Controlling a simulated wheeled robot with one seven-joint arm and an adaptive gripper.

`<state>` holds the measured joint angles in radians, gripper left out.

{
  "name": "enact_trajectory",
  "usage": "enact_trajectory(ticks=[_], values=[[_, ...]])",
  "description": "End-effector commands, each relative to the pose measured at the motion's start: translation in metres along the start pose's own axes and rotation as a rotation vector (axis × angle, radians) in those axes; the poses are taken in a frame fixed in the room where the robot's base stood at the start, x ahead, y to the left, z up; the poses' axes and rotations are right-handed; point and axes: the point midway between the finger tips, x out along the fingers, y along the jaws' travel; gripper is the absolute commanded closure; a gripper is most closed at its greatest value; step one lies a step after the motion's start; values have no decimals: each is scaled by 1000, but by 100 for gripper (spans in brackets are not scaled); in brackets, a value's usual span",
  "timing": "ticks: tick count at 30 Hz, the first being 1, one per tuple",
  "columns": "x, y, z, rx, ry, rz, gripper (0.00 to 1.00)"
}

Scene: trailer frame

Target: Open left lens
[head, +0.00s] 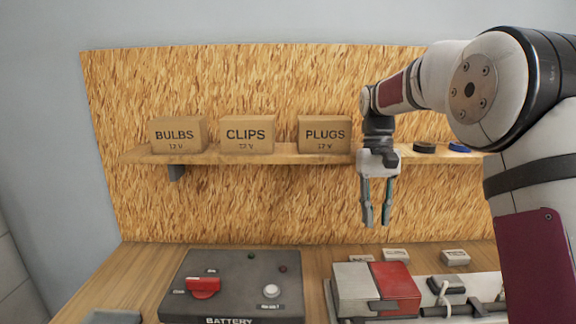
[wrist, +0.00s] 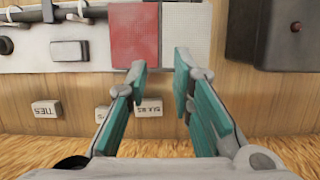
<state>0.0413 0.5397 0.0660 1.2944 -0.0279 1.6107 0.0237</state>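The left lens (head: 396,286) is a box-shaped lamp cover with a red part and a pale ribbed part, on the white trailer frame (head: 488,284). It looks shut, and a small grey piece sits at its front edge. In the wrist view the lens (wrist: 134,40) lies ahead of the fingertips, with its red part to the left and pale part to the right. My gripper (head: 375,222) points down above and behind the lens, apart from it. Its two teal fingers (wrist: 160,70) are open with nothing between them.
A dark battery box (head: 235,265) with a red switch (head: 204,287) stands left of the lens. Small labelled blocks (head: 455,257) lie behind the frame. A shelf (head: 240,158) with cardboard boxes (head: 248,134) and tape rolls (head: 424,148) runs along the back board.

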Motion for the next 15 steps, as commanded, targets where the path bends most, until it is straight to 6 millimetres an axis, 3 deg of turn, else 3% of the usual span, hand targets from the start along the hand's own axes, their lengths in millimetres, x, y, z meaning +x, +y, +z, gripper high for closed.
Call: enact_trajectory(ticks=[1,7,15], values=[[10,0,-12,0,0,0,78],[9,0,-12,0,0,0,78],[-8,0,-4,0,3,0,78]])
